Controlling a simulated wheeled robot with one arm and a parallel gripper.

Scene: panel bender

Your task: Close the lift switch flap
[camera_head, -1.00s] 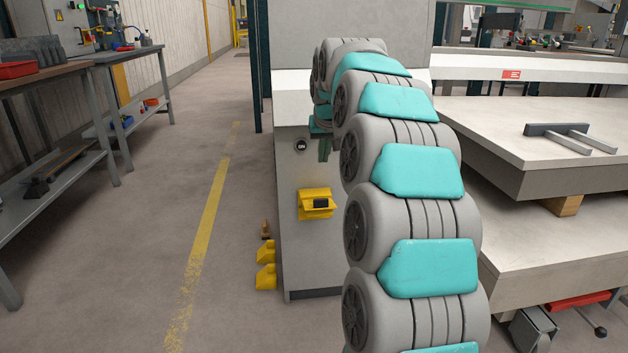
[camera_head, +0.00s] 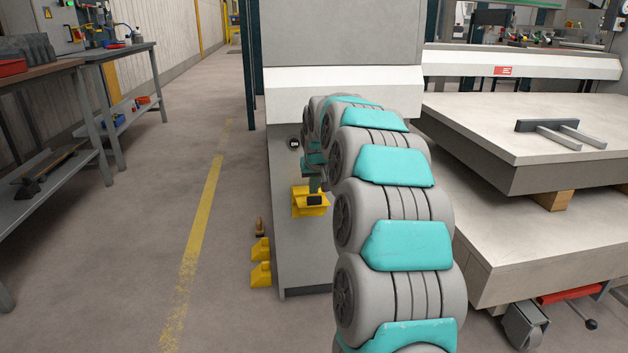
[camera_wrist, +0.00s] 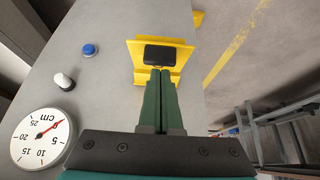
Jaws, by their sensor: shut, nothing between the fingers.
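The yellow lift switch box (camera_head: 299,200) is on the narrow grey front face of the machine. Its yellow flap (camera_wrist: 185,54) sticks out from the box, with a dark block (camera_wrist: 160,54) at its middle. My gripper (camera_head: 315,190) is at the upper part of the box, its tips close to the dark block. In the wrist view its two green fingers (camera_wrist: 160,72) are together and hold nothing. The tips overlap the dark block's edge, and I cannot tell whether they touch it. The fingers hide part of the box.
A round dial gauge (camera_wrist: 41,138), a white knob (camera_wrist: 64,81) and a blue button (camera_wrist: 90,49) are on the same face. A workbench (camera_head: 60,185) stands at far left, with open floor between.

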